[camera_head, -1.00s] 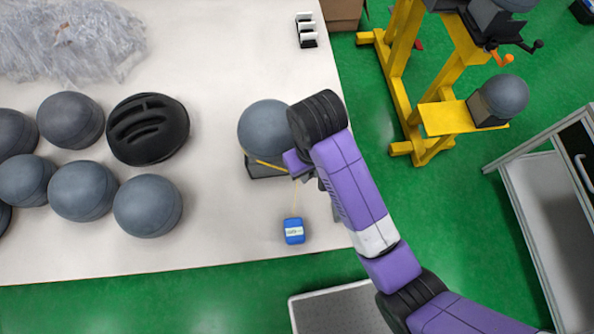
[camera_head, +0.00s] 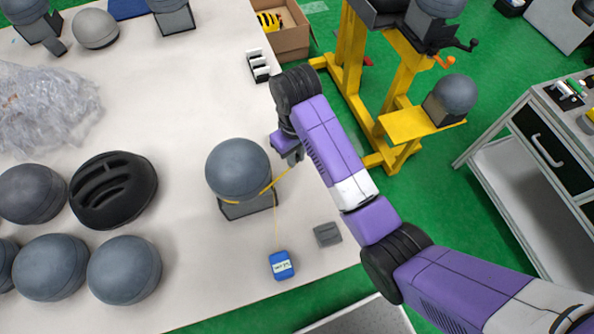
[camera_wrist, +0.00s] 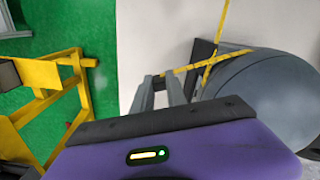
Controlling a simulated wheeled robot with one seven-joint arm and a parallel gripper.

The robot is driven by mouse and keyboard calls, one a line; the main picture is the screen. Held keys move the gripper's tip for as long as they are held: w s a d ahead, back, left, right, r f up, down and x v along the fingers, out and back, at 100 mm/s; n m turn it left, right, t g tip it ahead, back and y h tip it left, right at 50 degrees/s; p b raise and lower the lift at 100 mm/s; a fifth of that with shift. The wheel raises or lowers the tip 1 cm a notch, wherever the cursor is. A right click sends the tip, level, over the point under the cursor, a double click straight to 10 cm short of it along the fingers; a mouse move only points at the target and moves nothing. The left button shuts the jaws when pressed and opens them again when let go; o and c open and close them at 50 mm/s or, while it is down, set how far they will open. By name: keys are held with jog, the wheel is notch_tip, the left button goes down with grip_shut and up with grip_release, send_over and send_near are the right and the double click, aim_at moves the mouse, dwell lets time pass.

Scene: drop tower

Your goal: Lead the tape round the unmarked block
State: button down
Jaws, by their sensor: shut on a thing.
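A grey head-shaped block (camera_head: 238,166) with no mark that I can see stands on a dark base (camera_head: 248,206) on the white table. Yellow tape (camera_head: 263,189) runs across its low near side and up to my gripper (camera_head: 293,158), just right of the block. My gripper is shut on the tape's end; the fingers (camera_wrist: 160,90) and the tape (camera_wrist: 205,62) show in the wrist view. Another strand drops to the blue tape case (camera_head: 282,265) on the table in front. The block's far side is hidden in the head view.
More grey blocks (camera_head: 124,269) and a black helmet (camera_head: 112,190) stand to the left. A small grey piece (camera_head: 327,234) lies near the table's right edge. A white rack (camera_head: 258,65) and a cardboard box (camera_head: 281,32) are farther back. A yellow stand (camera_head: 395,128) is beyond the edge.

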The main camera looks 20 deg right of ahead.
jog(key=w+a+b, duration=0.1)
jog(key=w+b, duration=0.2)
jog(key=w, duration=0.6)
jog(key=shift+w+a+b, duration=0.15)
jog(key=shift+w+b, duration=0.2)
jog(key=shift+b, duration=0.05)
jog(key=shift+r, duration=0.15)
dwell(1.1)
notch_tip(320, 180, up, 24)
jog(key=p, duration=0.4)
jog(key=shift+p, duration=0.4)
dwell(0.6)
